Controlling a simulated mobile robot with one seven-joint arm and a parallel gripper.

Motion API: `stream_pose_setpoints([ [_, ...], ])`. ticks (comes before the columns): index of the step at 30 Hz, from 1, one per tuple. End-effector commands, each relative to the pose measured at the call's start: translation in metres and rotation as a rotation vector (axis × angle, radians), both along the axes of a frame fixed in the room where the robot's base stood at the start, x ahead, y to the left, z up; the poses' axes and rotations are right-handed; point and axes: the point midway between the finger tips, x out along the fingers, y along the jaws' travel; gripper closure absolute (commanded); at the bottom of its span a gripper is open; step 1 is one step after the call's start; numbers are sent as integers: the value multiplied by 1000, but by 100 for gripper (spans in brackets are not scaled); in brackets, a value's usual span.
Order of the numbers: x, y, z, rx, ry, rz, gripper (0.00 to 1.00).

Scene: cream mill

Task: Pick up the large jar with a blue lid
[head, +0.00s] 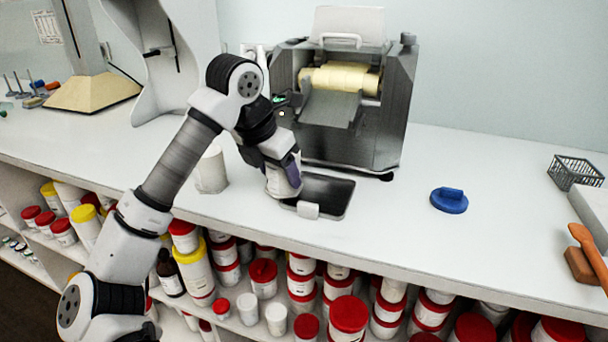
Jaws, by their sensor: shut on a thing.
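A round blue lid-like piece (449,200) with a raised grip lies on the counter at the right, well apart from my gripper. I see no jar wearing a blue lid. A white cylindrical jar (211,170) stands upright on the counter, left of my gripper and partly behind my arm; no blue lid shows on it. My gripper (297,198) points down at the near left part of a black tray (332,193) in front of the machine. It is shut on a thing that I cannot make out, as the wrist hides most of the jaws.
A grey roller mill (385,105) stands behind the tray. Shelves below hold many jars with red, yellow and white lids, such as a red-lidded jar (348,315). A wire basket (575,172) and a spatula (588,250) lie at the right. The counter between is clear.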

Motion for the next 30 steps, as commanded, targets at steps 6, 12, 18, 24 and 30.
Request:
stream_pose_setpoints([
  [6, 1, 43, -1, 0, 0, 4, 61],
  [12, 3, 58, 25, 4, -3, 0, 61],
  [18, 2, 58, 75, 4, -3, 1, 61],
  [24, 2, 57, 116, 2, -2, 1, 61],
  [30, 2, 58, 135, 2, -1, 0, 61],
])
